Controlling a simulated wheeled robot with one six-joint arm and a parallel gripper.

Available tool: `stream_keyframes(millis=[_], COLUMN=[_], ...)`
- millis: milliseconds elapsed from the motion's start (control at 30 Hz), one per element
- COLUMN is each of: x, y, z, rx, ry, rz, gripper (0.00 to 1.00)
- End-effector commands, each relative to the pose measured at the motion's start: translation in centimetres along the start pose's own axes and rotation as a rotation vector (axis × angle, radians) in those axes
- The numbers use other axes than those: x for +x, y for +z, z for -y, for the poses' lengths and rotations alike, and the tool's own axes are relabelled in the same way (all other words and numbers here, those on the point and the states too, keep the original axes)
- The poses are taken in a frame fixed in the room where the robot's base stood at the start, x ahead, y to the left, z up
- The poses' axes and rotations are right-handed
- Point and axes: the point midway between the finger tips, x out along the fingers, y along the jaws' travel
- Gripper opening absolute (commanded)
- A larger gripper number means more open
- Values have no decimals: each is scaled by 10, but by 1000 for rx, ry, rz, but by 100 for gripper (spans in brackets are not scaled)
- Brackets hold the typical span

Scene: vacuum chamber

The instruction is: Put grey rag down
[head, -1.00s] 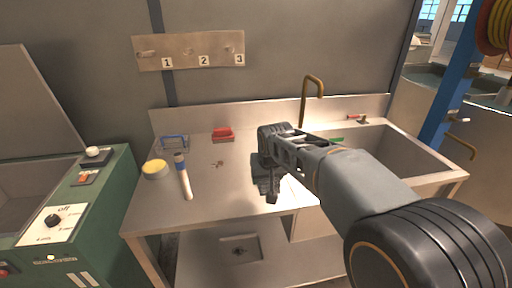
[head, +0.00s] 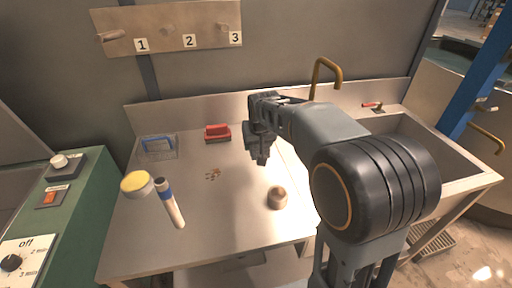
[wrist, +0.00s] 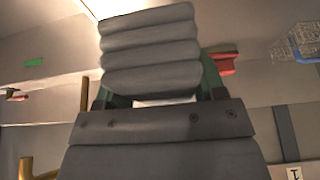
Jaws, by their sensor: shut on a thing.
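The grey rag (wrist: 150,50) looks like a folded, ribbed stack in the wrist view. It sits between my gripper's fingers, which show green at its sides. In the head view my gripper (head: 262,150) is over the back middle of the steel worktop (head: 235,235), left of the sink. It points downward there, and the rag is hard to tell from the dark gripper. I cannot tell the gap between the rag and the worktop.
A brass tap (head: 325,72) and sink (head: 415,150) are right. The front middle is mostly clear.

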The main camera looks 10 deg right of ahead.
Motion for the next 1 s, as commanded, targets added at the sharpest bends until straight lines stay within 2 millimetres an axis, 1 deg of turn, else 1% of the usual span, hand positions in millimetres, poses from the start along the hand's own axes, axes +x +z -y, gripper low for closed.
stream_keyframes(millis=[33, 100, 167, 200, 300, 400, 533, 833, 1000], x=[11, 25, 37, 46, 68, 85, 98, 112, 133], y=[-10, -24, -35, -39, -44, -50, -54, -58, -50], z=[-4, -8, -11, -13, -15, -17, -18, -20, -20], rx=[3, 3, 3, 3, 0, -2, -2, -3, -3], ry=[1, 1, 0, 0, -1, -1, -2, -2, -2], rz=[6, 5, 5, 6, 5, 4, 2, 1, 3], gripper=[44, 44, 44, 44, 44, 44, 44, 44, 44])
